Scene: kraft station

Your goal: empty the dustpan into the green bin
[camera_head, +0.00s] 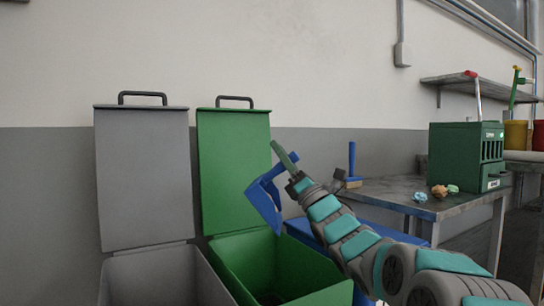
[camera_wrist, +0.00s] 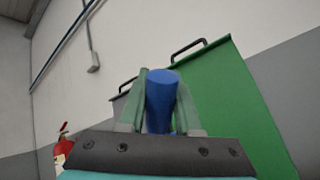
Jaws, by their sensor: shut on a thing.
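The blue dustpan (camera_head: 264,199) is in the head view, tilted steeply with its pan hanging down over the green bin. My gripper (camera_head: 284,160) is shut on its handle. In the wrist view the blue handle (camera_wrist: 162,100) stands between the two green fingers of my gripper (camera_wrist: 160,112). The green bin (camera_head: 287,262) stands below with its lid (camera_head: 235,170) raised against the wall. I cannot see any debris in the pan, and the bin's floor is mostly hidden. The green lid (camera_wrist: 225,100) also shows in the wrist view.
A grey bin (camera_head: 160,275) with its lid up stands left of the green one. A metal table (camera_head: 400,198) on the right bears a blue-handled brush (camera_head: 351,165), crumpled pieces (camera_head: 439,191) and a green box (camera_head: 466,155). A blue bin (camera_head: 305,232) is partly hidden behind my arm.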

